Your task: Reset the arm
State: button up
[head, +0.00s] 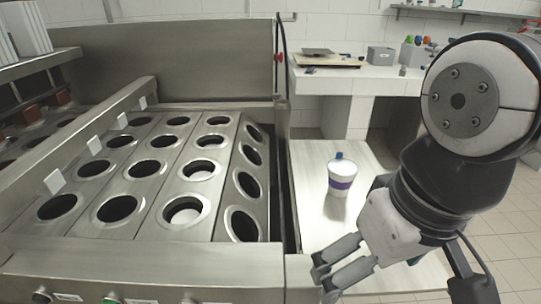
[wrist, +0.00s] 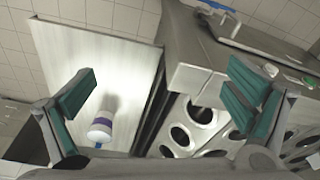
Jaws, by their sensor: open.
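My gripper (head: 325,272) is open and empty in the head view, low at the right of the cup filler's front edge. Its two teal-padded fingers stand wide apart in the wrist view (wrist: 160,95). The cup also shows in the wrist view (wrist: 101,125), towards the left finger.
The steel cup filler (head: 150,262) with rows of round holes fills the left. A bench (head: 345,84) with a grey box (head: 380,56) and bottles (head: 411,50) stands at the back. Tiled floor lies at the right.

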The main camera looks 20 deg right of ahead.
notch_tip(320, 180, up, 11)
jog(key=t+p, duration=0.2)
jog(key=p, duration=0.7)
jog(key=shift+d+r+p, duration=0.15)
jog(key=shift+p, duration=0.2)
jog(key=shift+w, duration=0.1)
